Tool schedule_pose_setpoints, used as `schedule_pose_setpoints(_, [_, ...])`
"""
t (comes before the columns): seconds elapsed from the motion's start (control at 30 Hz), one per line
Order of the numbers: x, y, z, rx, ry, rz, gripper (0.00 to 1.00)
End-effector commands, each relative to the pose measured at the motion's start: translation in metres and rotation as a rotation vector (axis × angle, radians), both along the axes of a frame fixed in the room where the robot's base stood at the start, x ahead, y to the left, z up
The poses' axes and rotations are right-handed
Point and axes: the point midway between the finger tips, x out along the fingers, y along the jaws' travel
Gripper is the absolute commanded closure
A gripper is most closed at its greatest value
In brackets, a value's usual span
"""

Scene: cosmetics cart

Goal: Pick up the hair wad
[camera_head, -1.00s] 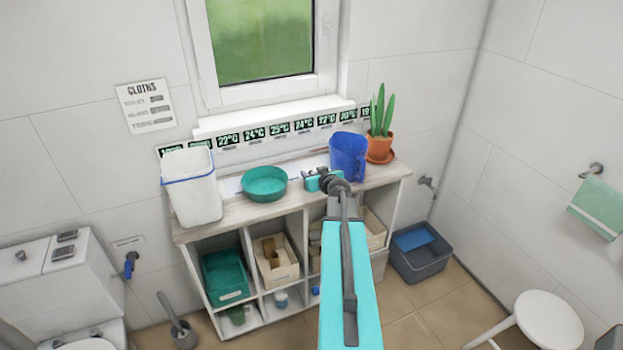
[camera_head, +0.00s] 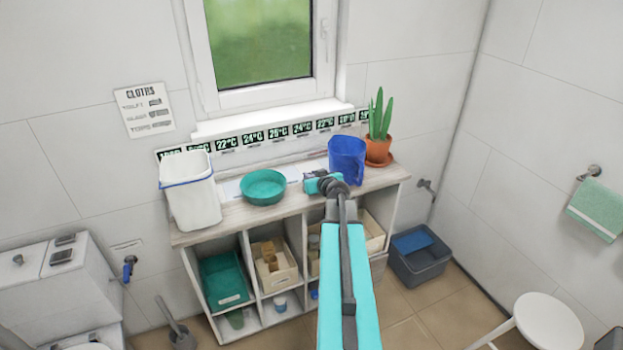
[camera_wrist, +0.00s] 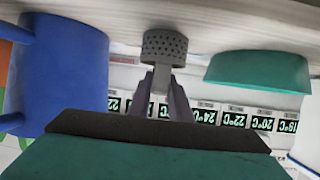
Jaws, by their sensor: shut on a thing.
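My gripper (camera_wrist: 163,82) is over the shelf top, between the blue jug (camera_head: 347,160) and the teal bowl (camera_head: 263,187). In the wrist view, which is upside down, its two fingers are closed around the narrow stem of a grey perforated cylinder (camera_wrist: 165,46). The cylinder is close to the worktop; I cannot tell if it touches. No hair wad can be made out as a separate thing. In the head view my gripper (camera_head: 312,183) is small and its fingertips are mostly hidden.
The blue jug (camera_wrist: 62,70) and the teal bowl (camera_wrist: 258,71) flank my gripper. A white bin (camera_head: 192,200) stands at the left end of the shelf unit (camera_head: 205,236). A potted plant (camera_head: 378,148) stands at the right end. A grey tub (camera_head: 420,262) is on the floor.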

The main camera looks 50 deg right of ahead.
Motion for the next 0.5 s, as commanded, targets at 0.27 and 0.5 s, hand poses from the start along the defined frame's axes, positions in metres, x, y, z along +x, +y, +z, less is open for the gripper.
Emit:
schedule_pose_setpoints(0.27, [-0.001, 0.0, 0.02, -0.003, -0.001, -0.001, 1.0])
schedule_pose_setpoints(0.5, [-0.001, -0.001, 0.049, -0.004, -0.001, -0.002, 1.0])
